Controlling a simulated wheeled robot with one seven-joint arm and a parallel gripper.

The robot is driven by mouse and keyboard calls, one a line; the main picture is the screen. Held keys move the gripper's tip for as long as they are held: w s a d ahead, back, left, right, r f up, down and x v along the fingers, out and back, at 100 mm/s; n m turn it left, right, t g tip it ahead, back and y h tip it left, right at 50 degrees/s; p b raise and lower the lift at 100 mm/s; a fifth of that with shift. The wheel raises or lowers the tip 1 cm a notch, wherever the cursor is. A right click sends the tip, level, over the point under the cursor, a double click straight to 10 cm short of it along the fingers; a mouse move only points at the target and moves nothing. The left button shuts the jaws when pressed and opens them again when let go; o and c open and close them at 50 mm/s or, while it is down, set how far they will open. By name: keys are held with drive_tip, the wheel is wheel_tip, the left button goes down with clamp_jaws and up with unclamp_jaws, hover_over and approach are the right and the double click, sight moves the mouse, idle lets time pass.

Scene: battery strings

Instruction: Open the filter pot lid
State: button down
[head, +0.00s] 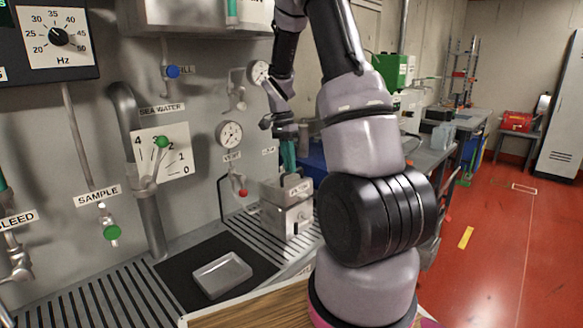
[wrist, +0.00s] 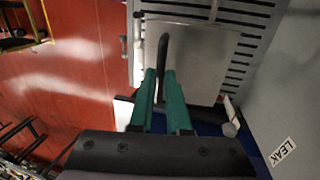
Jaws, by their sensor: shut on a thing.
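The filter pot (head: 286,217) is a grey metal box on the slatted drain deck, below and right of the gauges. Its lid (head: 284,190) is the upper block with a small label. In the wrist view the lid (wrist: 205,62) appears as a plain grey square plate with a dark curved handle (wrist: 162,50). My gripper (head: 289,160) has green fingers and points down at the lid from above. In the wrist view, my gripper (wrist: 164,88) is shut on the handle, which runs between its fingers. Whether the lid is raised off the pot cannot be told.
A grey shallow tray (head: 222,274) lies on a black mat left of the pot. The wall behind carries a gauge (head: 229,134), a red-knobbed valve (head: 243,192) and pipes. A wooden surface (head: 255,312) is in front. Red floor (head: 500,260) is open at right.

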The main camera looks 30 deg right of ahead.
drive_tip(key=w, duration=0.1)
drive_tip(key=w+a+r, duration=0.1)
drive_tip(key=w, duration=0.1)
drive_tip(key=w+r, duration=0.1)
drive_tip(key=shift+w+a, duration=0.15)
drive_tip(key=shift+a, duration=0.15)
drive_tip(key=c, duration=0.9)
unclamp_jaws()
drive_tip(key=shift+f, duration=0.1)
